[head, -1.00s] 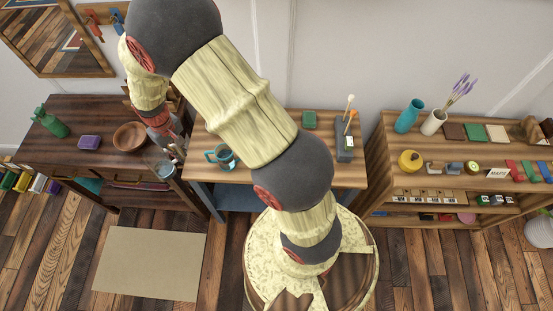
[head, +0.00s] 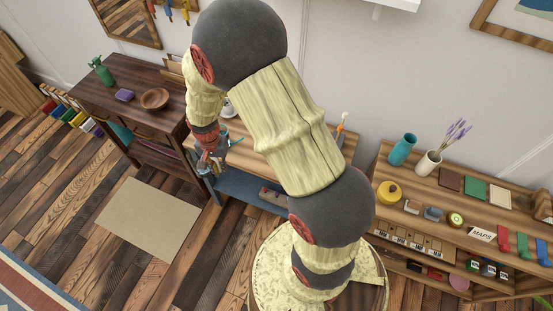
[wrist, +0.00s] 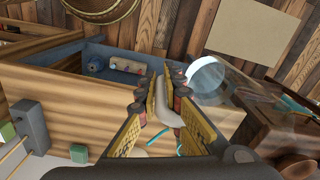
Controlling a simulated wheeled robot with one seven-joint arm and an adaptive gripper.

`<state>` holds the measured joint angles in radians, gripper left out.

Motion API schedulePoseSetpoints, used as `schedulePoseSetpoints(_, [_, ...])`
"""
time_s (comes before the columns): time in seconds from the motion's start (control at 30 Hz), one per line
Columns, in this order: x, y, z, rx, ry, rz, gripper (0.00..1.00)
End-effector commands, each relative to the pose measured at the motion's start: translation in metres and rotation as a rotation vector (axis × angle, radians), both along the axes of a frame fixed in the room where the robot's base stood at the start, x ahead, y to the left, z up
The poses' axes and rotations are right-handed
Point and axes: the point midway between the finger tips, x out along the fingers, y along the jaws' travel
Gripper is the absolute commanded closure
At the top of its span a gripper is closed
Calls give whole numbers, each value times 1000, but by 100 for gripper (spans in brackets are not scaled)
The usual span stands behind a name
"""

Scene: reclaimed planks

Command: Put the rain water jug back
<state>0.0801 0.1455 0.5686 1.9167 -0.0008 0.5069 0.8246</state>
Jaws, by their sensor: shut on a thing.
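The rain water jug looks like a clear vessel with a pale round rim. In the wrist view its see-through body (wrist: 232,98) lies right of the fingers, tilted. My gripper (wrist: 166,84) is shut on a pale grey part of it, which looks like its handle. In the head view my gripper (head: 208,152) hangs near the left end of the middle bench (head: 262,150), by the gap to the dark cabinet (head: 150,120). There the jug is small and mostly lost behind my gripper. The bench's blue lower shelf (head: 238,188) is partly visible.
A beige mat (head: 150,220) lies on open floor.

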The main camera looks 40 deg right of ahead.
Motion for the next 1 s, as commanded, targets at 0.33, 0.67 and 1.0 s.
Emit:
schedulePoseSetpoints(0.33, [-48,-20,11,-1,-4,-650,100])
schedulePoseSetpoints(0.67, [-95,-33,16,1,-8,-1258,100])
schedulePoseSetpoints(1.0, [-122,-38,18,2,-12,-1623,100])
